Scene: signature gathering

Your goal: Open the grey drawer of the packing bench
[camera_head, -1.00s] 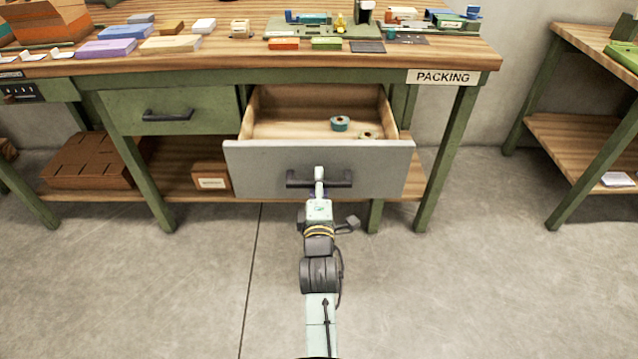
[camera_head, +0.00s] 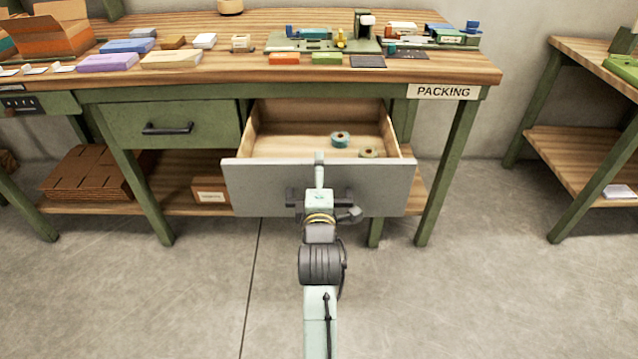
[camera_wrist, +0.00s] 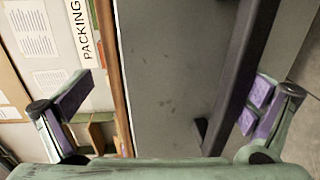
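The grey drawer (camera_head: 265,185) of the packing bench is pulled well out, with its wooden inside in view. Its dark bar handle (camera_head: 345,197) is on the front, partly hidden by my arm; it also shows in the wrist view (camera_wrist: 243,75). My gripper (camera_head: 320,182) is in front of the drawer front, with one finger reaching up to about the top edge in the head view. In the wrist view my gripper (camera_wrist: 168,98) is wide open. The handle bar lies between the fingers, close to the right one, and is not pinched.
Two tape rolls, a teal one (camera_head: 340,139) and another (camera_head: 368,153), lie in the drawer. A shut green drawer (camera_head: 170,115) is to the left. A bench leg (camera_head: 445,165) stands to the right. The floor (camera_head: 180,290) in front is clear.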

